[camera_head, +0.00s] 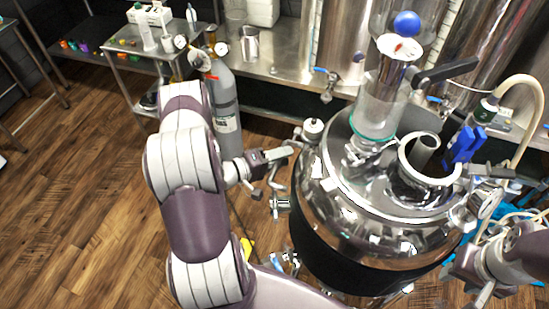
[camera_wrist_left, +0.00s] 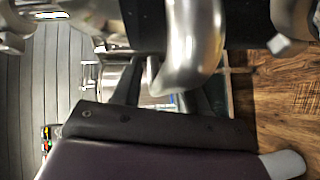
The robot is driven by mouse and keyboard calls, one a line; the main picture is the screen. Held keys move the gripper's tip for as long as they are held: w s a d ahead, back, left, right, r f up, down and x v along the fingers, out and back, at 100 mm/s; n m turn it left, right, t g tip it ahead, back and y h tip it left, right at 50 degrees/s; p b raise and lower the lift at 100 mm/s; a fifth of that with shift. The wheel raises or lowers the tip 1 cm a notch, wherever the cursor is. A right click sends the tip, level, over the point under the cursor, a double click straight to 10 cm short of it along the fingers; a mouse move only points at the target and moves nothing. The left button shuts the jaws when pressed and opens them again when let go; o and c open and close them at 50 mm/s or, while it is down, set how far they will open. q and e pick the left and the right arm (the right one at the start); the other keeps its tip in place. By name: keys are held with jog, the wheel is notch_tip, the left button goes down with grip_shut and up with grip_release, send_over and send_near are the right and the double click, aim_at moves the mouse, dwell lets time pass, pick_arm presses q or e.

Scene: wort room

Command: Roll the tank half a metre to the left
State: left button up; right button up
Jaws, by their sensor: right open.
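The tank (camera_head: 335,215) is a round, polished steel vessel with a dark band round its lower side. It stands upright on the wood floor at the right of the head view. My left gripper (camera_head: 280,155) is at the tank's left side, by a bent metal pipe (camera_head: 277,182). In the left wrist view a curved steel pipe (camera_wrist_left: 190,60) passes close in front of the left gripper's dark fingers (camera_wrist_left: 165,88); whether they clamp it is unclear. My right gripper (camera_head: 474,208) is open at the tank's right side, close to its fittings.
A gas cylinder (camera_head: 223,115) stands behind my left arm. A steel bench (camera_head: 280,75) and a small cart (camera_head: 140,60) with bottles line the back. A beige hose (camera_head: 538,110) hangs at the right. The wood floor (camera_head: 80,190) at the left is clear.

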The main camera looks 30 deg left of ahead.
pick_arm(q)
jog(key=v, duration=1.2)
jog(key=shift+s, duration=0.2)
jog(key=shift+a, duration=0.1)
